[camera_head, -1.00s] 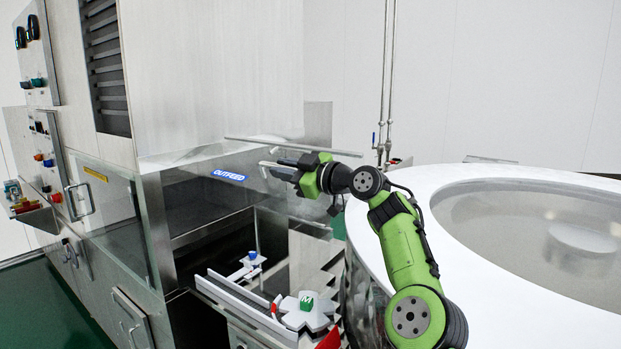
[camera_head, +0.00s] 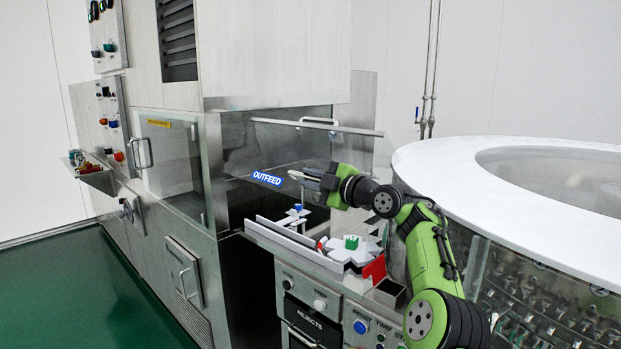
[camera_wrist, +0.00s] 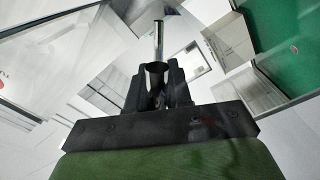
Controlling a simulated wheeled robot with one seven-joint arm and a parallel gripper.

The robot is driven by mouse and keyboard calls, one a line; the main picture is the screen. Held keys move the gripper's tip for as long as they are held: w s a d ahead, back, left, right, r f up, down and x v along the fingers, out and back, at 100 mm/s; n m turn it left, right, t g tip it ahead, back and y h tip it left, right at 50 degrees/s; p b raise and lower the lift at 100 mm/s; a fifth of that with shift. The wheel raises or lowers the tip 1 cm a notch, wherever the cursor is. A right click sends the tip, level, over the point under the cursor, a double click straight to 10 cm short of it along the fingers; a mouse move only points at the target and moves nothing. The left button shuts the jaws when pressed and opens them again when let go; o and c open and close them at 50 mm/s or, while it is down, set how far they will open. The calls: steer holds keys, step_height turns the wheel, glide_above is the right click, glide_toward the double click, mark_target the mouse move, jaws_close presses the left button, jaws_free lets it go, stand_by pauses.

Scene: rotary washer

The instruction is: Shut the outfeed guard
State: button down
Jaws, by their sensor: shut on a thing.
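The outfeed guard is a clear panel with a blue OUTFEED label (camera_head: 267,178) on the machine's front corner. A long metal bar (camera_head: 350,130) runs above the label. My gripper (camera_head: 300,178) is just right of the label, in front of the panel. In the wrist view, my gripper (camera_wrist: 158,88) is shut on a shiny metal rod (camera_wrist: 158,42), which appears to be the guard's handle. The panel's lower edge is hard to make out, so I cannot tell whether the guard is fully closed.
A REJECTS drawer (camera_head: 305,318) is beneath. A large round white-rimmed drum (camera_head: 500,190) stands close to my arm on the right. Green floor (camera_head: 90,295) is clear at left.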

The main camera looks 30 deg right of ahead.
stand_by(0.3)
steer(key=c, duration=1.1)
jaws_free()
steer(key=shift+f, duration=0.1)
steer(key=shift+s, duration=0.1)
